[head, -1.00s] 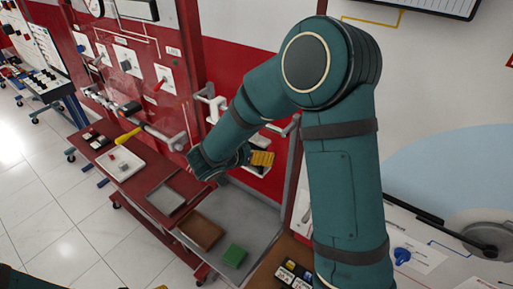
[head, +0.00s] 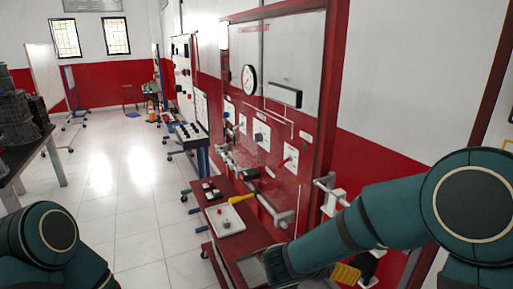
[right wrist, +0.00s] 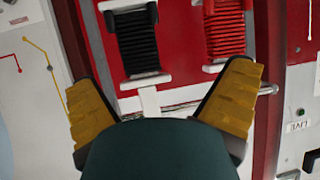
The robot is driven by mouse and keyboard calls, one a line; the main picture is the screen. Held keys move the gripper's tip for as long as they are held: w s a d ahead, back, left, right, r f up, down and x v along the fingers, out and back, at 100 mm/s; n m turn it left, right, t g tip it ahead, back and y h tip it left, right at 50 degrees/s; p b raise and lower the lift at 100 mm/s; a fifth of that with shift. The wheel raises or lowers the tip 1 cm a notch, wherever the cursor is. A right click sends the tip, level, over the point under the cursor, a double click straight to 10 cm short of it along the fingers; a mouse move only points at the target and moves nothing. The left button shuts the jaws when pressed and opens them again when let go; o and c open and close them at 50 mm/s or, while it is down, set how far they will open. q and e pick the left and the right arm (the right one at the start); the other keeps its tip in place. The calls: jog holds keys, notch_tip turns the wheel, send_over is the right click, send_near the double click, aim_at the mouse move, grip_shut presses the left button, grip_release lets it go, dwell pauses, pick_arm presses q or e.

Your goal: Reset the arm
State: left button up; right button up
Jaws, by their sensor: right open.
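My right arm (head: 380,220) is dark teal and reaches in from the right in the head view, bent at the elbow. Only a yellow finger of my right gripper (head: 345,273) shows beyond the forearm, low in the picture. In the right wrist view the two yellow fingers of the right gripper (right wrist: 164,76) are spread wide with nothing between them. They face a red panel with a black cable coil (right wrist: 143,42) and a red cable coil (right wrist: 226,28). My left arm (head: 50,245) shows at the lower left; its gripper is outside the picture.
A red trainer stand (head: 285,140) with gauge and switches stands close to the right arm. Its shelf holds a white tray (head: 238,221) and a yellow-handled tool (head: 240,199). A dark table (head: 22,160) stands at far left. The tiled floor (head: 130,200) between is clear.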

jog(key=w+a+f+n+t+y+b, duration=0.1)
jog(key=a+f+n+y+b, duration=0.2)
jog(key=f, duration=0.6)
jog(key=w+a+f+n+t+y, duration=0.15)
jog(key=f+y, duration=0.25)
jog(key=f, duration=0.6)
jog(key=s+a+f+n+g+y+b, duration=0.1)
jog(key=s+a+f+n+g+y, duration=0.2)
jog(key=s+f, duration=0.4)
jog(key=s+a+f+n+g+y+b, duration=0.2)
jog(key=s+a+f+n+g+y, duration=0.1)
jog(key=s+f, duration=0.5)
jog(key=shift+s+a+g+y, duration=0.45)
jog(key=shift+s+a+y, duration=0.3)
jog(key=shift+s, duration=0.3)
